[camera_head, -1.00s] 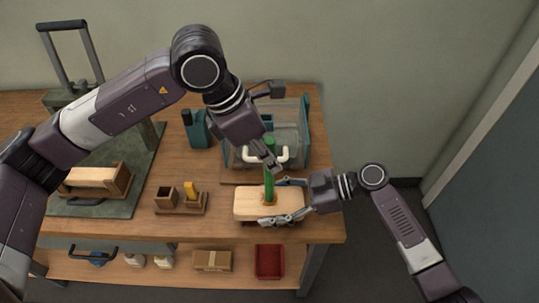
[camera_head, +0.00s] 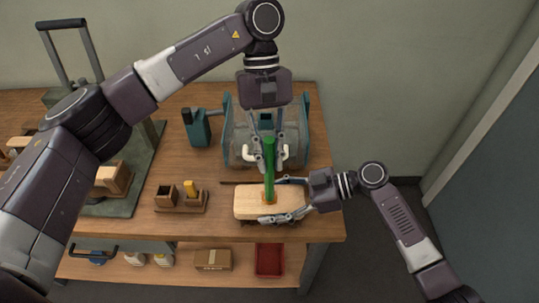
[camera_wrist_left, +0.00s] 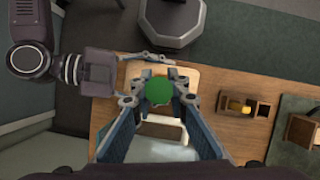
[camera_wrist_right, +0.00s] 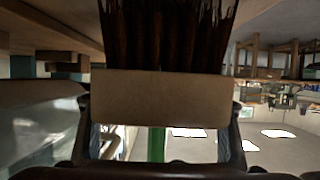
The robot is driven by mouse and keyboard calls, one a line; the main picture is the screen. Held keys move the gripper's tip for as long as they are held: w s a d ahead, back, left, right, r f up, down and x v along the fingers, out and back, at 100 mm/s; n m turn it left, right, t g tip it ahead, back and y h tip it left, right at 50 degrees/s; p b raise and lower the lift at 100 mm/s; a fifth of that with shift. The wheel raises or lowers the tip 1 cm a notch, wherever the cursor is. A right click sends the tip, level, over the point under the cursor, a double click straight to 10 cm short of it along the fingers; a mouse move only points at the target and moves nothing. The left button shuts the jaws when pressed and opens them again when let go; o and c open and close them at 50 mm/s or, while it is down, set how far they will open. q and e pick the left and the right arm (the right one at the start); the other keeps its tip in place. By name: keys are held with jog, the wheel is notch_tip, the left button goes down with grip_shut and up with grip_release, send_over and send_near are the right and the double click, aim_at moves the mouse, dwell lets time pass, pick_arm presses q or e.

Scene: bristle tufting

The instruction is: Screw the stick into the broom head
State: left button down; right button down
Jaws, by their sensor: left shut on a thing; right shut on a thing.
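The broom head (camera_head: 247,204) is a pale wooden block at the front right of the bench. In the right wrist view its block (camera_wrist_right: 160,98) has dark bristles. My right gripper (camera_head: 284,199) is shut on the block, its fingers along the two long sides. The green stick (camera_head: 269,168) stands roughly upright on the block, its lower end at an orange-brown ring around the hole. How deep it sits cannot be told. My left gripper (camera_head: 266,143) is shut on the stick's upper part from above. In the left wrist view the stick's round green end (camera_wrist_left: 159,90) lies between the fingers.
Behind the stick stands a machine with teal sides (camera_head: 304,122) and a clear cover. A red bin (camera_head: 269,260) and a cardboard box (camera_head: 212,259) sit on the lower shelf.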

aim_at(271, 140)
pick_arm(q)
jog(key=m+y, duration=0.1)
jog(key=m, duration=0.2)
jog(key=m+y, duration=0.1)
jog(key=m, duration=0.2)
jog(key=shift+d, duration=0.1)
jog(key=m+t+y, duration=0.1)
jog(key=m, duration=0.2)
jog(key=shift+s+m+y, duration=0.1)
jog(key=shift+m+y, duration=0.2)
jog(key=m+y, duration=0.1)
jog(key=m, duration=0.2)
jog(key=shift+f+m+t, duration=0.1)
jog(key=shift+m+t, duration=0.2)
jog(key=shift+t, duration=0.1)
jog(key=c, duration=1.9)
grip_release()
jog(key=shift+r, duration=2.3)
jog(key=shift+o, duration=0.7)
